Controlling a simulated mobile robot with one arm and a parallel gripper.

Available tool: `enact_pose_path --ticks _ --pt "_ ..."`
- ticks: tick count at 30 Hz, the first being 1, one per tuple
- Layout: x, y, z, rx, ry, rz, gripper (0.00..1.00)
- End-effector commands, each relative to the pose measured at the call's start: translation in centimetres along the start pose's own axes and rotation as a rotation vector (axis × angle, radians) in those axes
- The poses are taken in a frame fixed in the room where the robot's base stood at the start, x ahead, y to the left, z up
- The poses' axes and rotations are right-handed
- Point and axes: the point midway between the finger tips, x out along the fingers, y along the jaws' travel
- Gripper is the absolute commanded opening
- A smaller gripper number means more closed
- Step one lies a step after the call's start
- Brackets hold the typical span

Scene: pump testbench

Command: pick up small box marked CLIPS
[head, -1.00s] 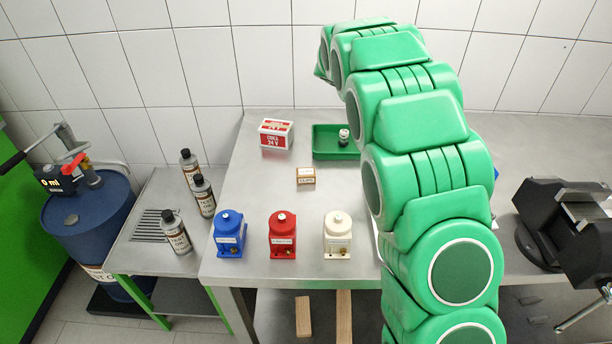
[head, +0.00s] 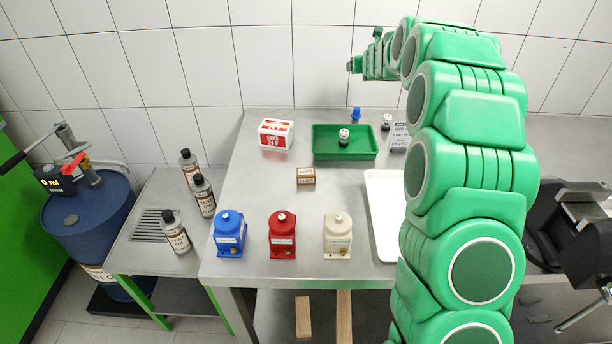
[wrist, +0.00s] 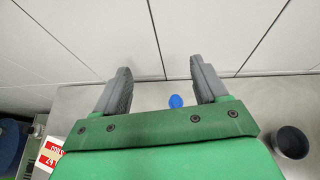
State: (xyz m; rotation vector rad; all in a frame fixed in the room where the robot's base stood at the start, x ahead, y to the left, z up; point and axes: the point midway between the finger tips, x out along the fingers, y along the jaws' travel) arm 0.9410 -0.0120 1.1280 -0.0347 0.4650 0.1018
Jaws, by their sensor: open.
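The small brown box with a white label (head: 305,176) sits on the steel bench, left of centre in the head view. Its print is too small to read surely; it is the only small carton there. It is not visible in the wrist view. My gripper (head: 353,66) is high above the back of the bench, in front of the tiled wall, well above and behind the box. In the wrist view my gripper (wrist: 160,70) has its two grey fingers apart with nothing between them.
A red and white box (head: 276,135) and a green tray (head: 330,155) holding a small fitting stand behind the carton. Blue (head: 229,240), red (head: 282,240) and cream (head: 337,240) pumps stand in front. A white tray (head: 381,240) lies right. The bench around the carton is clear.

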Motion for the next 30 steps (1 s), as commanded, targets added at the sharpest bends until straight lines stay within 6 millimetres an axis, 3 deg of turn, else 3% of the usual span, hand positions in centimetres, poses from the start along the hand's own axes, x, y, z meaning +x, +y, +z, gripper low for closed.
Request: enact_pose_path --ticks 8,16,24,30 --pt "-2.0 5.6 -1.4 -0.215 -0.004 0.358 0.72" --pt "-6.9 10.2 -4.7 -0.405 -0.015 0.716 0.72" --pt "-13.5 12.7 -8.7 -0.544 -0.034 1.053 0.72" --pt "-16.9 13.1 -10.5 -0.59 -0.046 1.199 0.72"
